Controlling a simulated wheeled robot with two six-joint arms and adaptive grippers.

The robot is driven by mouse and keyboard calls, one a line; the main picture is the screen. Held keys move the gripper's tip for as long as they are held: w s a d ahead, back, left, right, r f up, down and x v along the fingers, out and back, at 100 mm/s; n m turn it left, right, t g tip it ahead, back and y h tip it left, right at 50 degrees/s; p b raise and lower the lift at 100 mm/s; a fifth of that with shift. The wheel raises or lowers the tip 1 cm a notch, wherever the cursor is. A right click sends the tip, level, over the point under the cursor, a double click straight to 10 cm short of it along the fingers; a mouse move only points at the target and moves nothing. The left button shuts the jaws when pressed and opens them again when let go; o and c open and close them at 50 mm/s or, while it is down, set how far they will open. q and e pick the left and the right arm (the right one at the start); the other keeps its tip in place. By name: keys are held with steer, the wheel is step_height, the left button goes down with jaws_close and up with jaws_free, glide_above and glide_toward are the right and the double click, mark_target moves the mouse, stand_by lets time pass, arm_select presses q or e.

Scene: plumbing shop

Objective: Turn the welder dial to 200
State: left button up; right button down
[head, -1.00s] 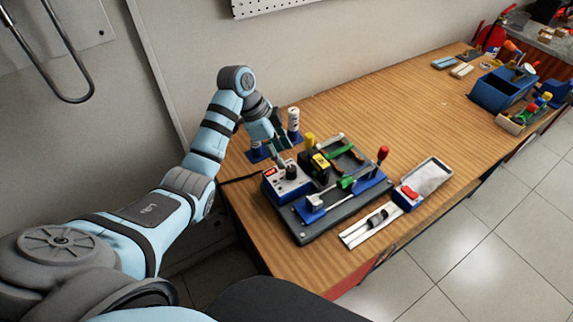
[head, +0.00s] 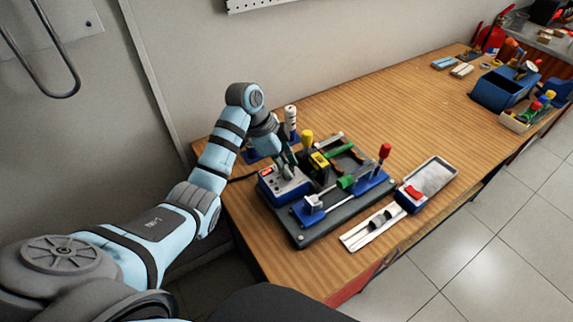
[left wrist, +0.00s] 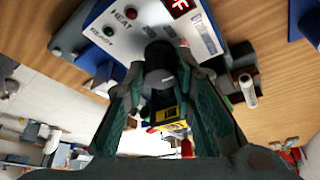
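The welder is a blue box with a white top panel (head: 285,188) at the left side of the dark base plate. In the left wrist view its panel (left wrist: 118,32) reads HEAT and READY beside small lamps, and a red display (left wrist: 180,5) is cut off by the top edge. The black dial (left wrist: 160,60) stands up from the panel; its setting cannot be read. My left gripper (head: 288,168) is down over the welder. In the wrist view its two green fingers (left wrist: 162,72) stand open, one on each side of the dial; contact cannot be told. My right gripper is out of view.
A yellow-and-black device (head: 319,162) stands close beside the welder. Green-handled and red-handled tools sit on the base plate (head: 312,236). A white-capped bottle (head: 290,122) stands behind my gripper. A grey tray (head: 432,178) lies to the right. The table's middle (head: 405,115) is clear.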

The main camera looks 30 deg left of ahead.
arm_select(q)
jaws_close()
